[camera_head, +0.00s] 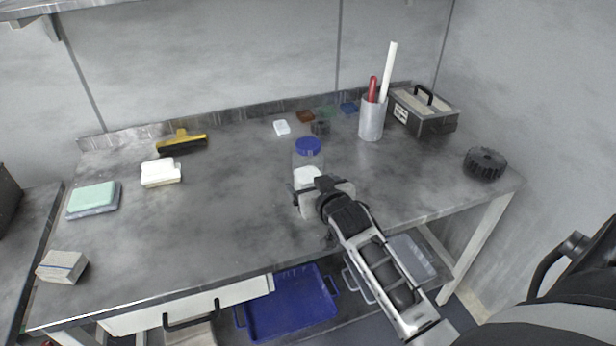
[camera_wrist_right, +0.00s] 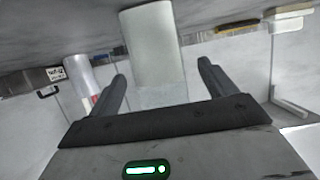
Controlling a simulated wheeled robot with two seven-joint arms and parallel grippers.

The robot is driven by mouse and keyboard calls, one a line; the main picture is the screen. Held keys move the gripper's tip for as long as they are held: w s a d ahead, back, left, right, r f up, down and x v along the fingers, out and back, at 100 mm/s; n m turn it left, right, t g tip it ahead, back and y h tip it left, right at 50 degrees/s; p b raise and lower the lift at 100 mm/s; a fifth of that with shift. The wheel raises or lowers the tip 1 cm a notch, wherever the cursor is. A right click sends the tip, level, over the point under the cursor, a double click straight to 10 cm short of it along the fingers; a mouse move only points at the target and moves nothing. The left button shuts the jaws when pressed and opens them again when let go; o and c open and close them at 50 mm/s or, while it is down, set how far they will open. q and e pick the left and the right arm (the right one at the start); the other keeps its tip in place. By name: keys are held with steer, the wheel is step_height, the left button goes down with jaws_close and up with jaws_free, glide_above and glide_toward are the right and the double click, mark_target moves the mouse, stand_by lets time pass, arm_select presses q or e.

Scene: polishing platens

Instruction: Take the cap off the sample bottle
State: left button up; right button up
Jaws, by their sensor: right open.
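The sample bottle (camera_head: 308,165) is a clear jar with white contents, standing upright on the bench near its middle. Its blue cap (camera_head: 308,146) is on top. My right gripper (camera_head: 312,190) is just in front of the bottle, low down, and hides part of its lower side. In the right wrist view, which is upside down, the bottle (camera_wrist_right: 152,45) stands between and beyond the two open fingers (camera_wrist_right: 162,75). The cap does not show there. Nothing is held in the right gripper. My left gripper is not in view.
A grey cup (camera_head: 371,120) with red and white sticks and a toolbox (camera_head: 430,116) stand behind right. A black ribbed knob (camera_head: 484,163) is at the right end.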

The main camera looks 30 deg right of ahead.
mark_target(309, 145)
steer(key=x, duration=0.4)
steer(key=shift+s, duration=0.1)
steer(key=c, duration=1.2)
steer(key=shift+r, duration=0.1)
steer(key=shift+r, duration=0.15)
step_height(309, 145, up, 10)
steer(key=shift+d+f+p, duration=0.1)
steer(key=shift+p, duration=0.3)
